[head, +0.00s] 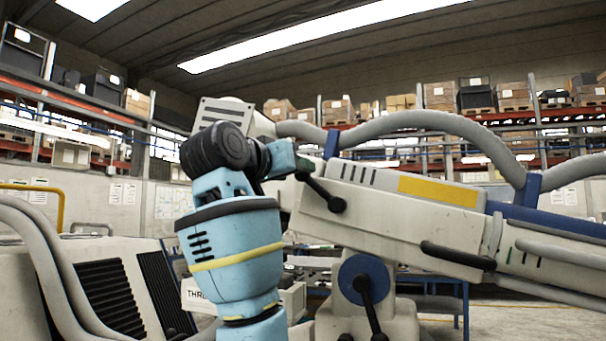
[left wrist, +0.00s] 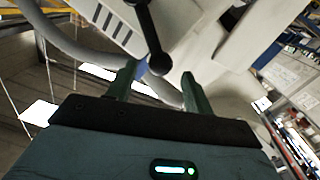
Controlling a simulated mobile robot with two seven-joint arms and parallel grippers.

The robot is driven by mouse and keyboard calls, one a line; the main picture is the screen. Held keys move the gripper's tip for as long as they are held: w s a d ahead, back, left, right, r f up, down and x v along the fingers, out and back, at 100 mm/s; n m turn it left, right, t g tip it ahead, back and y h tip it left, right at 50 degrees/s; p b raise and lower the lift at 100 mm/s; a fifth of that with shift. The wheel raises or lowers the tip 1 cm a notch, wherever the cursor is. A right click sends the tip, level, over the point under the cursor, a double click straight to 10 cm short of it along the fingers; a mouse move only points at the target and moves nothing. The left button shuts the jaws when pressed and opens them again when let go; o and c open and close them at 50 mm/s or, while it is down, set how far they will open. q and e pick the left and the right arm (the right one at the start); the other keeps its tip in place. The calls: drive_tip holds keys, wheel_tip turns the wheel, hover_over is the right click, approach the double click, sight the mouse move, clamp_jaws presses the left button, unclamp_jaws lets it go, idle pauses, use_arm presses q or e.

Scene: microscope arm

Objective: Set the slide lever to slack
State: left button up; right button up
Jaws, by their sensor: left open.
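A black lever (head: 322,190) with a ball knob slopes down to the right on the side of the pale machine arm (head: 390,205). My left gripper (head: 302,168) is at the lever's upper end in the head view, partly hidden behind my own wrist. My right gripper is out of view.
A second black lever (head: 367,300) hangs from a blue round hub (head: 362,278) below. A black handle bar (head: 457,255) juts from the machine arm at right. Thick grey hoses (head: 430,122) arch above it. A vented pale cabinet (head: 110,290) stands at left.

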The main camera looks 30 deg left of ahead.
sight(303, 173)
use_arm(q)
drive_tip(key=shift+w+a, duration=0.1)
drive_tip(key=shift+w, duration=2.25)
clamp_jaws()
